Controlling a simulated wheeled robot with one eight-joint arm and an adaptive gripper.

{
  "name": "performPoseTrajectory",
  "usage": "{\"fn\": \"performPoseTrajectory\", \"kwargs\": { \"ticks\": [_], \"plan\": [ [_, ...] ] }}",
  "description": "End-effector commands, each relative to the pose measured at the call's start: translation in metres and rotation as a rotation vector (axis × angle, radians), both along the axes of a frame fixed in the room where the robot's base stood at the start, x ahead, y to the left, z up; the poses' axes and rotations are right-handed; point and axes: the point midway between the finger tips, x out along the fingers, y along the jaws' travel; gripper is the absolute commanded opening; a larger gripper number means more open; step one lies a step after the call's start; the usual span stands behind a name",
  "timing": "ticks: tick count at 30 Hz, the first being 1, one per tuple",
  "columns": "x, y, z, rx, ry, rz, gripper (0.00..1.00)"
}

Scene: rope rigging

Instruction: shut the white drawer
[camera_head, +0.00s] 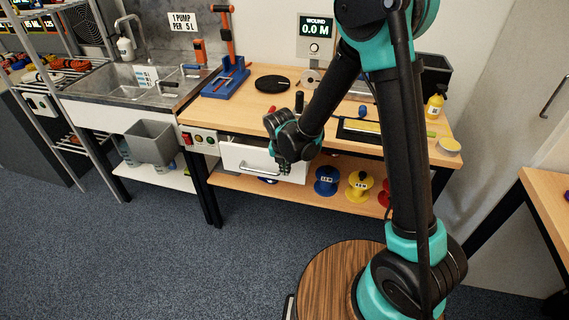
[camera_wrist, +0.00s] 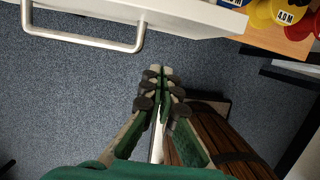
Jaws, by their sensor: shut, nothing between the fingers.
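The white drawer (camera_head: 238,158) is under the wooden worktop, and its front stands out from the bench, so it is at least partly open. Its pale bar handle (camera_head: 258,169) is on the front face. In the wrist view the drawer front (camera_wrist: 200,17) crosses the top, with the handle (camera_wrist: 85,42) at upper left. My gripper (camera_head: 283,165) is in front of the drawer's right part and hides some of it. In the wrist view my gripper (camera_wrist: 161,72) is shut and empty, its tips apart from the drawer front in the picture and right of the handle.
The wooden worktop (camera_head: 408,148) is above the drawer. Blue (camera_head: 327,181) and yellow (camera_head: 360,186) spools stand on the lower shelf (camera_head: 230,182) to the right. A grey bin (camera_head: 152,142) is at left under the sink. The carpet (camera_head: 150,255) in front is clear.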

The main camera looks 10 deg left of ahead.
Motion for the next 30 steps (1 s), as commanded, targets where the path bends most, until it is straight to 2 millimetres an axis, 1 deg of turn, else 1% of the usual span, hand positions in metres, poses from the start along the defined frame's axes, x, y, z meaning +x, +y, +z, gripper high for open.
{"fn": "performPoseTrajectory", "kwargs": {
  "ticks": [1, 4, 6, 9, 12, 16, 26, 29, 30],
  "plan": [
    [0.003, 0.000, -0.008, 0.000, 0.000, -0.001, 0.00],
    [0.005, 0.000, -0.021, 0.000, 0.000, -0.001, 0.00],
    [0.019, -0.002, -0.019, 0.000, 0.000, -0.003, 0.00],
    [0.031, -0.003, -0.019, 0.000, 0.000, -0.003, 0.00],
    [0.039, -0.003, -0.019, 0.000, 0.000, -0.001, 0.00],
    [0.044, -0.003, -0.018, 0.000, 0.000, 0.000, 0.00],
    [0.045, -0.004, -0.018, 0.000, 0.000, 0.000, 0.00],
    [0.052, -0.004, -0.018, 0.000, 0.000, -0.002, 0.00],
    [0.057, -0.005, -0.018, 0.000, 0.000, -0.003, 0.00]
  ]
}}
